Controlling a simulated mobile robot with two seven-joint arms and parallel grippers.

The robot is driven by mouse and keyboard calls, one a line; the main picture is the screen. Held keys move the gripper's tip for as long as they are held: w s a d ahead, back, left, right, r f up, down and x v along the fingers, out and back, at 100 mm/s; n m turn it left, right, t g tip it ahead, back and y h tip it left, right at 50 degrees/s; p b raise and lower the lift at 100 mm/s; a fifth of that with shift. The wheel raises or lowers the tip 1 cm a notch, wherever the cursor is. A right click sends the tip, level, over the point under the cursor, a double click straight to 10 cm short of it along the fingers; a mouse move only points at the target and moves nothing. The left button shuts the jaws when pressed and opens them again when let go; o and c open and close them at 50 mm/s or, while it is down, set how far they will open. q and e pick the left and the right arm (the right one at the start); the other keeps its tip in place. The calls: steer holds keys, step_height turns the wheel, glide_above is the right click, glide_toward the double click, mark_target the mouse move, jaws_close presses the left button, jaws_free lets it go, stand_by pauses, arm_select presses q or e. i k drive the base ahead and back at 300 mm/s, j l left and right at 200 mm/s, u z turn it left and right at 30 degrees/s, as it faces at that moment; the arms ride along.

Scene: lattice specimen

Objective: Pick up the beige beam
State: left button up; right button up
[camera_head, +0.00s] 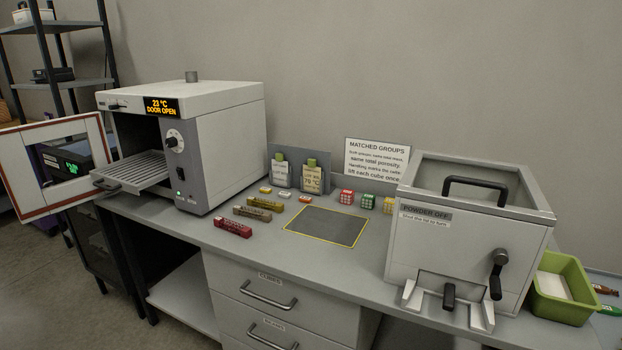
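Three beams lie in a staggered row on the grey bench between the oven and the dark mat. The nearest is a red beam (233,228). Behind it lies a brownish-tan beam (252,213), and farthest back a lighter yellowish-tan beam (265,203). The two tan ones are close in colour, so I cannot tell for sure which is the beige beam. All three lie flat and apart, with nothing on top of them. Neither of my grippers shows in this view.
The oven (217,142) stands left, its door (55,168) open and rack out. A yellow-edged mat (326,225) is bare. Small cubes (346,196) stand behind it. A lidded powder box (460,240) and green bin (565,290) are right. Drawers (267,298) are below.

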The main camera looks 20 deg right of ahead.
mark_target(237, 210)
steer(key=i+l, duration=0.15)
steer(key=i, duration=0.25)
steer(key=i+l+z, duration=0.1)
steer(key=i, duration=0.3)
steer(key=i+l, duration=0.25)
steer(key=i, duration=0.15)
steer(key=z, duration=0.05)
